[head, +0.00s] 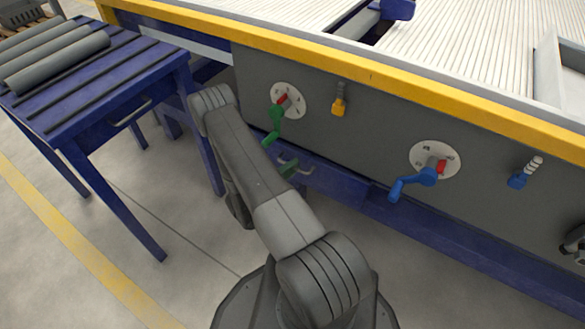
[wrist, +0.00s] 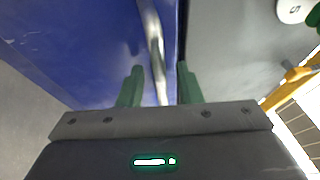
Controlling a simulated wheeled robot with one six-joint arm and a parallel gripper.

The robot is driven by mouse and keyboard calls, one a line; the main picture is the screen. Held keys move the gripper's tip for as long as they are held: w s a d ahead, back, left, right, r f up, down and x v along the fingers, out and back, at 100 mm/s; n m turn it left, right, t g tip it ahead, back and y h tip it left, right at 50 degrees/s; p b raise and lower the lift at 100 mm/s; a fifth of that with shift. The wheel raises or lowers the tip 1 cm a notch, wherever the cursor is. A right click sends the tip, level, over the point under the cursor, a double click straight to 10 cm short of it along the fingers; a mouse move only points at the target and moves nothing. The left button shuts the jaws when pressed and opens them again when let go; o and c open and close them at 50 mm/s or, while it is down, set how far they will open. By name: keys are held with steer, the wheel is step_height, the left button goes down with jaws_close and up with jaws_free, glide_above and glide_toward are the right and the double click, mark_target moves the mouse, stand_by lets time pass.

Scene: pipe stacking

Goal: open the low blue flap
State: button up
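The low blue flap (head: 335,188) is at the bottom of the grey machine front in the head view, and it fills the left of the wrist view (wrist: 75,45). It looks closed. A grey metal handle bar (head: 303,169) is on it. In the wrist view the bar (wrist: 155,45) runs lengthwise between my two green fingertips. My gripper (wrist: 160,85) is open, with a gap on both sides of the bar. In the head view my gripper (head: 289,168) is at the handle, mostly hidden behind my arm.
A green crank (head: 273,128) sits just above my gripper. A blue crank (head: 412,183) is on a white disc to the right. Yellow (head: 339,105) and blue (head: 518,180) levers are on the panel. A blue table (head: 95,85) with grey pipes (head: 55,60) stands left. Floor in front is clear.

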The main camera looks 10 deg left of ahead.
steer(key=shift+w+d, duration=0.15)
jaws_close()
